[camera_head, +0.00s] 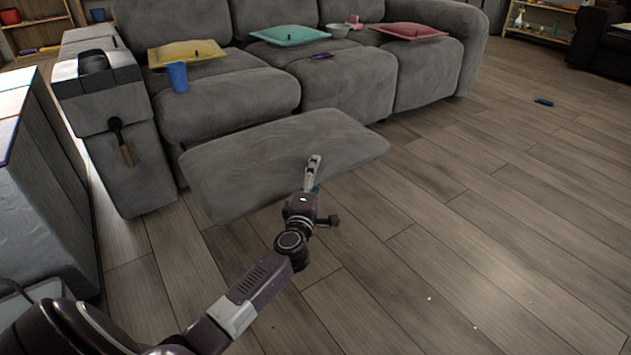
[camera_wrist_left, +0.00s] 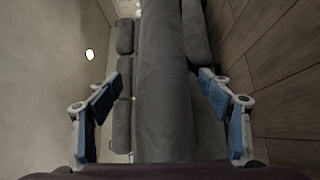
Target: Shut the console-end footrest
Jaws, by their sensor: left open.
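The console-end footrest (camera_head: 270,155) is a grey padded panel, swung out in front of the seat beside the console (camera_head: 110,105). It stands out from the sofa front above the floor. My left gripper (camera_head: 314,162) is at the front side of the footrest, right of its middle, overlapping its lower edge in the head view. In the left wrist view the gripper (camera_wrist_left: 158,82) is open, with its fingers spread on both sides of a grey padded band, apparently the footrest (camera_wrist_left: 163,100). Whether it touches is not clear. My right gripper is not in view.
The grey sofa (camera_head: 345,85) holds a blue cup (camera_head: 178,77), several cushions and a bowl (camera_head: 338,30). A brown-handled lever (camera_head: 122,148) hangs on the console front. A blue object (camera_head: 544,102) lies on the floor at right. The wooden floor (camera_head: 470,220) there is mostly clear.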

